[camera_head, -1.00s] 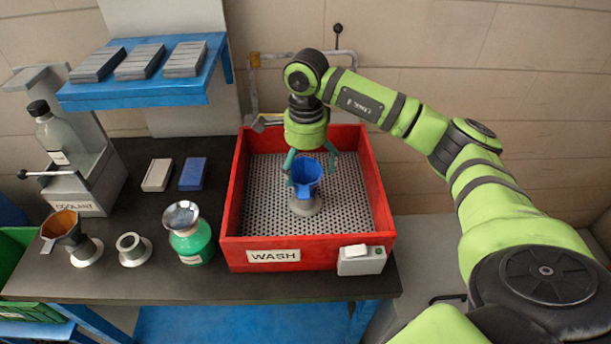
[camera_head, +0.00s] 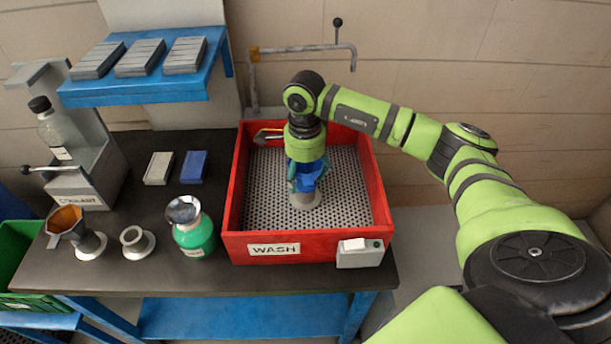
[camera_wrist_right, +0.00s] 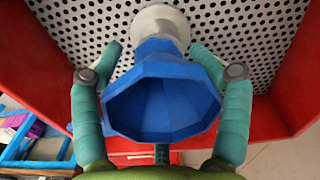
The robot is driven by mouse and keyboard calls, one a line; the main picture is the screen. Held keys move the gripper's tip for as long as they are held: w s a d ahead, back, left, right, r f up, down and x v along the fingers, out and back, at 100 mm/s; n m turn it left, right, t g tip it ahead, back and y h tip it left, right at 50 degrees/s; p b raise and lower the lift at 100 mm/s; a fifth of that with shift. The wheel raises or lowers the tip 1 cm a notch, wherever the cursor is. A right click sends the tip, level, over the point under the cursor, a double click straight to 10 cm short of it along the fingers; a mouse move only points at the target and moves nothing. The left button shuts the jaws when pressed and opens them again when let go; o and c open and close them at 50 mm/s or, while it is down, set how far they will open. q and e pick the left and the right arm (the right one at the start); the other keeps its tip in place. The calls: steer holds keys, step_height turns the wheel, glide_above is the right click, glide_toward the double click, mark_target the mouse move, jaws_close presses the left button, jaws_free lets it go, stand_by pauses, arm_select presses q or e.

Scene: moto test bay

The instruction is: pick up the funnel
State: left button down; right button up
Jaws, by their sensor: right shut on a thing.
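The blue funnel (camera_head: 308,184) stands on a pale grey round stand (camera_head: 305,201) inside the red wash tray (camera_head: 234,198). My right gripper (camera_head: 307,175) has come down over it from above and is shut on it. In the right wrist view the funnel's wide faceted mouth (camera_wrist_right: 162,108) faces the camera, with teal fingers on both sides; its lower end meets the stand (camera_wrist_right: 160,22). A dark funnel with an orange inside (camera_head: 68,222) stands on another stand at the left. A silver funnel (camera_head: 183,210) sits on a green bottle (camera_head: 196,236). My left gripper is out of view.
The tray's red walls surround my right gripper, and a bent pipe (camera_head: 300,48) rises behind. A switch box (camera_head: 360,254) sits at the tray's front right. An empty stand (camera_head: 136,241), a white block (camera_head: 158,168) and a blue block (camera_head: 194,167) are left of the tray.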

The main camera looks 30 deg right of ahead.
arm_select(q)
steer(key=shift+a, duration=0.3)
arm_select(e)
steer(key=shift+c, duration=0.2)
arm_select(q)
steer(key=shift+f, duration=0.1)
arm_select(e)
steer(key=shift+r, duration=0.15)
